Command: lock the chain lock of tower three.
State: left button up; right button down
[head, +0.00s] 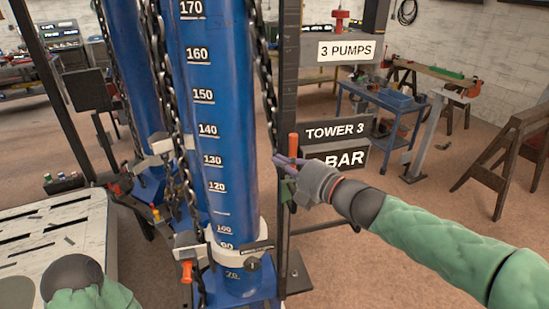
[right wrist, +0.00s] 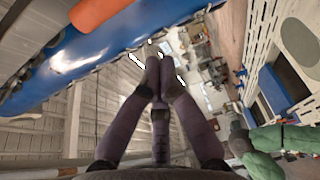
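The blue tower (head: 220,140) with a white number scale stands in the middle of the head view, next to a "TOWER 3" sign (head: 338,131). Dark chains (head: 262,70) run down along it. An orange handle (head: 293,145) stands upright at its right side; I cannot make out the lock itself. My right gripper (head: 285,162) is beside the tower, its fingertips close to this handle; whether they touch it is unclear. In the right wrist view its finger ends (right wrist: 158,70) come together with nothing visible between them. Only my left arm shows at lower left; its fingers are hidden.
A white slotted bench (head: 50,235) is at lower left. Another orange handle (head: 187,272) hangs by the front tower's base. Behind stand a blue cart (head: 380,105) and a wooden sawhorse (head: 500,165). Brown floor is open at lower right.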

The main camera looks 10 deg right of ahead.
jog(key=v, duration=0.7)
jog(key=shift+d+p, duration=0.15)
jog(key=shift+p, duration=0.2)
jog(key=shift+s+f, duration=0.1)
jog(key=shift+f, duration=0.05)
jog(key=shift+d, duration=0.1)
